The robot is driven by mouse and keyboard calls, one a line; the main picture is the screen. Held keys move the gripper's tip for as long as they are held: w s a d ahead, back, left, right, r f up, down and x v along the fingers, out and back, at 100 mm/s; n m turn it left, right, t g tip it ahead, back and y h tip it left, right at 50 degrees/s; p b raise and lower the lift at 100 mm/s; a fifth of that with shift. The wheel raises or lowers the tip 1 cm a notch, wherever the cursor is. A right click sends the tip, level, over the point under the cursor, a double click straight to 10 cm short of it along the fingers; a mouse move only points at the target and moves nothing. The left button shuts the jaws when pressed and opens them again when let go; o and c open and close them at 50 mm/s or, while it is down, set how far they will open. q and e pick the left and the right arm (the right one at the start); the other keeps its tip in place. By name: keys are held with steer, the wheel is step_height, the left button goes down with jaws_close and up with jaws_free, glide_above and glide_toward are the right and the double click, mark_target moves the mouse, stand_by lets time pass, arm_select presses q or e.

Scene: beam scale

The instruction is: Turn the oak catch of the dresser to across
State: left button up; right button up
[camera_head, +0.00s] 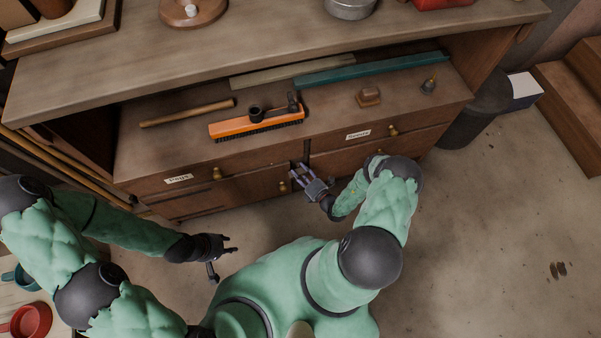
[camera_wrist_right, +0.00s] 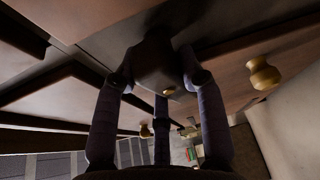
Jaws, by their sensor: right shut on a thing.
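My right gripper (camera_head: 298,174) is at the front of the wooden dresser (camera_head: 240,190), between its lower doors. In the right wrist view its fingers (camera_wrist_right: 160,85) are closed around a dark block with a small brass spot, which seems to be the oak catch (camera_wrist_right: 160,68). The fingers and shadow hide part of the catch, so I cannot tell which way it points. In the head view I cannot make the catch out. My left gripper (camera_head: 224,257) is open and empty in front of the dresser's left side, apart from it.
Brass knobs (camera_head: 283,186) (camera_wrist_right: 263,74) stick out of the dresser front near my right gripper. An orange brush (camera_head: 256,126), a wooden rod (camera_head: 187,113) and a teal bar (camera_head: 370,69) lie on the dresser's shelf.

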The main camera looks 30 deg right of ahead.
steer(key=shift+d+m+t, duration=0.1)
steer(key=shift+m+t, duration=0.4)
steer(key=shift+m, duration=0.5)
steer(key=o, duration=1.2)
steer(key=shift+c, duration=0.2)
steer(key=s+d, duration=0.2)
steer(key=s, duration=1)
